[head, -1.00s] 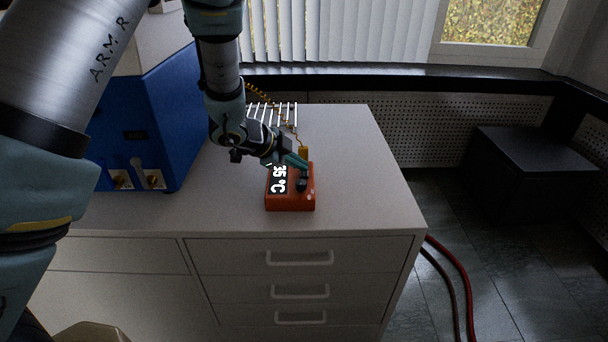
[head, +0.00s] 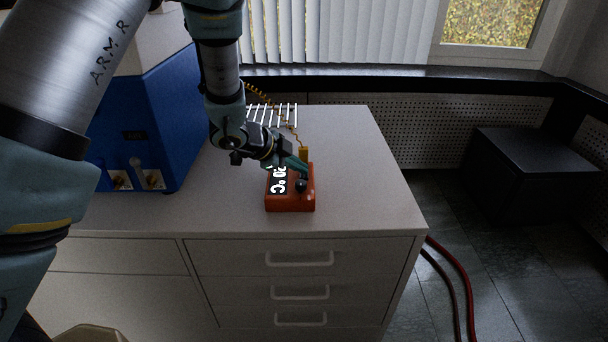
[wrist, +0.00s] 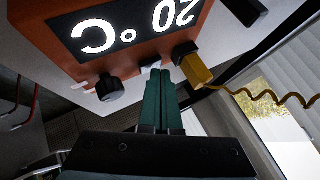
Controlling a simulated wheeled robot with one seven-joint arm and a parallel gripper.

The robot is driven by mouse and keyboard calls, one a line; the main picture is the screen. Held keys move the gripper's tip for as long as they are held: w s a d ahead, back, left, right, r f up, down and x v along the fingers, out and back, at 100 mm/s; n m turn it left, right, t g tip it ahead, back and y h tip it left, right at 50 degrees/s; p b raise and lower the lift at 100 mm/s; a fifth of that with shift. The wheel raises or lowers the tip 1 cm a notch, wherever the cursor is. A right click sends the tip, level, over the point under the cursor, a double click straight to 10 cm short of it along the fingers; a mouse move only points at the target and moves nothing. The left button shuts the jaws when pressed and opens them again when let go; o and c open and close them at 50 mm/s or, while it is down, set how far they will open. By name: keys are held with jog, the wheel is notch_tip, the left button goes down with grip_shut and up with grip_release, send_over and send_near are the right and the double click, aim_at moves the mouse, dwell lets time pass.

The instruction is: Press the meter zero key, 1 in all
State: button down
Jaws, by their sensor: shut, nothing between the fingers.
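The meter is an orange box (head: 291,204) on the counter, with a dark display (head: 278,182) of white characters that include °C. The meter also shows close up in the wrist view (wrist: 140,55), its display upside down and cut off at the top. My gripper (head: 305,174) is shut and empty, its teal fingers reaching down to the meter's right part. In the wrist view the fingertips (wrist: 157,72) are at the meter's edge, between a black knob (wrist: 110,88) and a yellow plug (wrist: 192,66). A small pale piece, possibly a key, shows by the tips; I cannot tell whether they touch it.
A yellow coiled cable (wrist: 262,97) runs from the plug. A white wire rack (head: 283,113) stands behind the meter, and a large blue machine (head: 150,125) stands to the left. The counter right of the meter (head: 365,180) is clear.

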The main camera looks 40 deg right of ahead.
aim_at(300, 176)
dwell(0.4)
jog(key=shift+r+p, duration=0.8)
notch_tip(300, 176, up, 5)
jog(key=p, duration=0.4)
jog(key=shift+s, duration=0.1)
dwell(0.7)
